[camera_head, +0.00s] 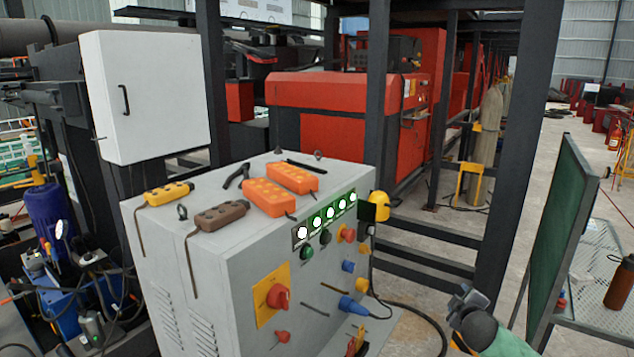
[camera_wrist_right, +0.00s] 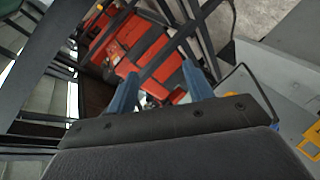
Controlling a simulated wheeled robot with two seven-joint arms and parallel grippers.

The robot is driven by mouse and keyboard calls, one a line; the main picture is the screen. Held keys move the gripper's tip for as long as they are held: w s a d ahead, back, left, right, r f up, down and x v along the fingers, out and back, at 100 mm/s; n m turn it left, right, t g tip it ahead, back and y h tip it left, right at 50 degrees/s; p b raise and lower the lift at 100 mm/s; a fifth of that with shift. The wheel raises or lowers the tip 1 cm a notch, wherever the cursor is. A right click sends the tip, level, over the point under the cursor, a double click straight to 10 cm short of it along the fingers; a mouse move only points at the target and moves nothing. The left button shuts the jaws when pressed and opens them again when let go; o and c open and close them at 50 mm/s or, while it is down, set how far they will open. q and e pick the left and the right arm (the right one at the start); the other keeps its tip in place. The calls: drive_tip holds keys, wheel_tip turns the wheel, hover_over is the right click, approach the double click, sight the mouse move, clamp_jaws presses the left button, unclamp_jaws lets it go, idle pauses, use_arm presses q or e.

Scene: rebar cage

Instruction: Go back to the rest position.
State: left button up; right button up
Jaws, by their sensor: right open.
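My right gripper (camera_head: 467,297) is at the lower right of the head view, beside the grey control cabinet (camera_head: 225,262) and apart from it. In the right wrist view my right gripper (camera_wrist_right: 158,80) shows its two blue fingers spread apart with nothing between them. The fingers point towards dark steel posts and red machinery. My left gripper is not in view.
Yellow, orange and brown pendants lie on the cabinet; an orange one (camera_head: 268,196) is near its middle. A dark post (camera_head: 520,140) stands behind my right gripper. A green-faced panel (camera_head: 562,225) and a brown bottle (camera_head: 620,284) are at right. Open floor shows between post and panel.

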drive_tip(key=s+a+f+m+g+y, duration=0.1)
drive_tip(key=s+a+f+m+g, duration=0.15)
drive_tip(key=s+a+f, duration=0.45)
drive_tip(key=s+a+f+m+g, duration=0.1)
drive_tip(key=s+a+f+g, duration=0.25)
drive_tip(key=s+f, duration=0.6)
drive_tip(key=s+a+f+m+g+y, duration=0.1)
drive_tip(key=s+a+f+m+g, duration=0.1)
drive_tip(key=s+a+f, duration=0.6)
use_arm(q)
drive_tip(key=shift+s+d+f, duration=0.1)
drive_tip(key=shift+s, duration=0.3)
use_arm(e)
drive_tip(key=s+a+f+g, duration=0.1)
drive_tip(key=s+f, duration=0.2)
drive_tip(key=s, duration=0.5)
drive_tip(key=s+a+f+m+g+y, duration=0.1)
drive_tip(key=s+f, duration=0.3)
drive_tip(key=s, duration=0.4)
drive_tip(key=s+a+f+m+g+y, duration=0.1)
drive_tip(key=s+a+f+g, duration=0.1)
drive_tip(key=s, duration=0.6)
wheel_tip(320, 180, down, 2)
drive_tip(key=shift+s+a, duration=0.2)
drive_tip(key=shift+a, duration=0.55)
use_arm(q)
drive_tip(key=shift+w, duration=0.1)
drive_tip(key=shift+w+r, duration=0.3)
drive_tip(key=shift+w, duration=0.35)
